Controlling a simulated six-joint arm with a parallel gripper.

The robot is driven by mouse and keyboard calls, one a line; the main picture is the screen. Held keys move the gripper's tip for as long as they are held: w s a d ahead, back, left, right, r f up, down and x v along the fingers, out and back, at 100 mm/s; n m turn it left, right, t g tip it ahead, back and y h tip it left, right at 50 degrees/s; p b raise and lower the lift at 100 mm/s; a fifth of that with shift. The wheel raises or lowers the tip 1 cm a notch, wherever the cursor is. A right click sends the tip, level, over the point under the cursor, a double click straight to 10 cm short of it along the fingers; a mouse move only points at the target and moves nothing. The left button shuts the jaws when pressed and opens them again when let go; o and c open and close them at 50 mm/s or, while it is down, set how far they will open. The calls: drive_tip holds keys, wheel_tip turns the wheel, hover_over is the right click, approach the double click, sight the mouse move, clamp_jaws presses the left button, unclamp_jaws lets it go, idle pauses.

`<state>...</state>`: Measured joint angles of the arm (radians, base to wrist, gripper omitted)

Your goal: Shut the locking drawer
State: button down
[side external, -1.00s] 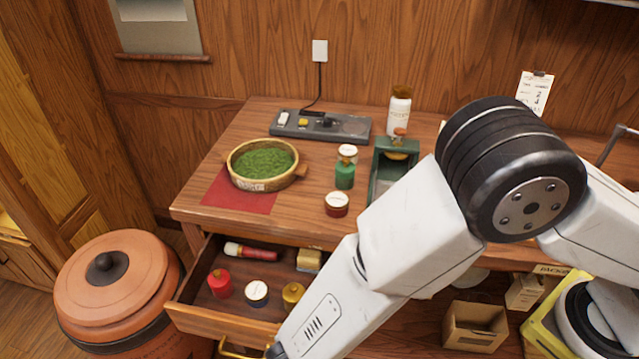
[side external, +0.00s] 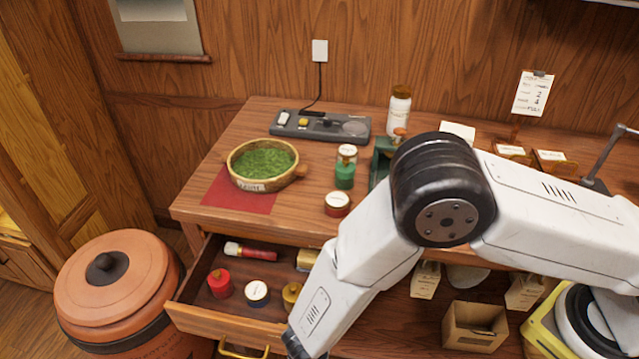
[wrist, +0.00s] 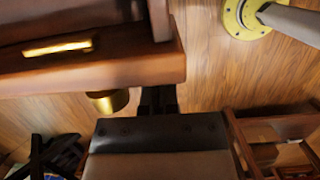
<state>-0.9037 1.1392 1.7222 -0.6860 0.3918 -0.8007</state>
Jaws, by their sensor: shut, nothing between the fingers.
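The drawer (side external: 205,322) under the wooden table stands pulled open in the side view, with a brass handle (side external: 238,351) at its front. Inside lie a red seal-like stick (side external: 252,252), a red pot (side external: 219,284), a white-lidded jar (side external: 256,293) and a yellow pot (side external: 291,294). My arm hides the drawer's right end. My gripper's fingers are below the side view's edge. In the wrist view my gripper (wrist: 158,98) is shut and empty, close to a brown wooden panel (wrist: 120,62) with a brass bar (wrist: 57,47); a brass knob-like piece (wrist: 107,102) is beside the fingers.
A lidded clay urn (side external: 115,285) stands left of the drawer. A bowl of green leaves (side external: 262,162) and several jars stand on the tabletop (side external: 225,140). A cardboard box (side external: 475,326) is on the lower right. A round yellow flange (wrist: 245,17) shows in the wrist view.

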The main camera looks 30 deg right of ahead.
idle(0.4)
drive_tip(key=w+d, duration=0.9)
drive_tip(key=shift+w+d, duration=0.25)
drive_tip(key=shift+s+a, duration=0.1)
drive_tip(key=shift+s+a, duration=1.5)
drive_tip(key=v, duration=1)
drive_tip(key=shift+w+d, duration=0.15)
